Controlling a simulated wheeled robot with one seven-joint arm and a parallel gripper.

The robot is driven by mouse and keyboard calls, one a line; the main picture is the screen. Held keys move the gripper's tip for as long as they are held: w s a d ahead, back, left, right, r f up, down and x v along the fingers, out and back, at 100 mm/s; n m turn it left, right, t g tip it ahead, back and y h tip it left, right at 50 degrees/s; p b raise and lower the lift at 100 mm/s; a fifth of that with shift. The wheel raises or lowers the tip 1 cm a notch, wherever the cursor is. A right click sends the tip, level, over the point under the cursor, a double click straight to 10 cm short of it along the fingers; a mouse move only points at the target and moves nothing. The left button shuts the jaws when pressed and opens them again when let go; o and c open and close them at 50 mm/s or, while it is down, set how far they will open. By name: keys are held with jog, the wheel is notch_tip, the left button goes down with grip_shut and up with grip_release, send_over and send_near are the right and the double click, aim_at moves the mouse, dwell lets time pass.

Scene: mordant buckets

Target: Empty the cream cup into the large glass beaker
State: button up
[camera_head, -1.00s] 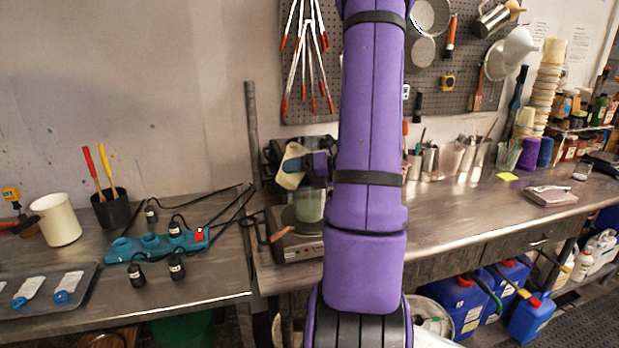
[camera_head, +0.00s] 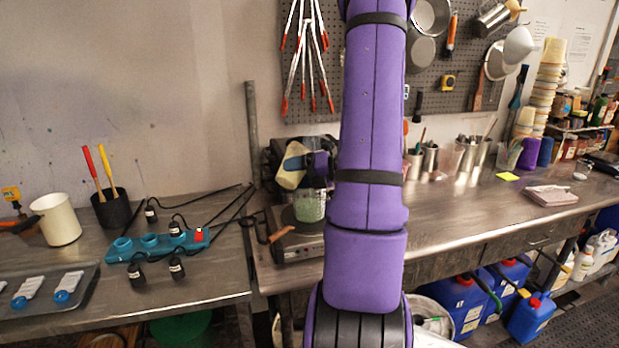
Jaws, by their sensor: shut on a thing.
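The cream cup (camera_head: 292,164) is held tilted in the air, above and slightly left of the large glass beaker (camera_head: 310,206). My gripper (camera_head: 309,166) is shut on the cup from its right side; my purple arm hides part of the grip. The beaker stands upright on a hotplate (camera_head: 297,247) and looks pale green. The cup's lower edge is close to the beaker's rim in the picture; I cannot tell whether they touch. I cannot make out a stream or how much is in the cup.
A dark device (camera_head: 283,160) is behind the hotplate. The right bench (camera_head: 470,208) has free room in front of its metal containers.

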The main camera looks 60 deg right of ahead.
jog(key=shift+d+f+m+t+y, duration=0.1)
jog(key=shift+f+m+t+y, duration=0.1)
jog(key=shift+m, duration=0.35)
jog(key=shift+f+m+t+y, duration=0.1)
jog(key=shift+m+t+y, duration=0.1)
jog(key=shift+m, duration=0.35)
dwell(1.8)
jog(key=shift+w+d+r+m+y+p, duration=0.1)
jog(key=shift+d+r+m+y+p, duration=0.1)
jog(key=shift+d+r+m, duration=0.35)
jog(key=shift+d+r+m+y+p, duration=0.15)
jog(key=shift+d+r, duration=0.15)
jog(key=shift+r, duration=0.4)
dwell(0.4)
jog(key=shift+d+f+m+t, duration=0.15)
jog(key=shift+d+m+t, duration=0.05)
jog(key=shift+m+t, duration=0.25)
dwell(0.7)
jog(key=shift+a+n, duration=0.1)
jog(key=shift+n, duration=0.15)
jog(key=shift+a+f+n+g, duration=0.45)
jog(key=shift+a+f+n, duration=0.35)
jog(key=shift+a+f, duration=0.1)
jog(key=shift+a+f+n, duration=0.1)
jog(key=shift+a+n, duration=0.05)
jog(key=shift+n, duration=0.35)
jog(key=shift+a+n+h, duration=0.1)
jog(key=shift+n+h, duration=0.2)
jog(key=shift+h, duration=0.25)
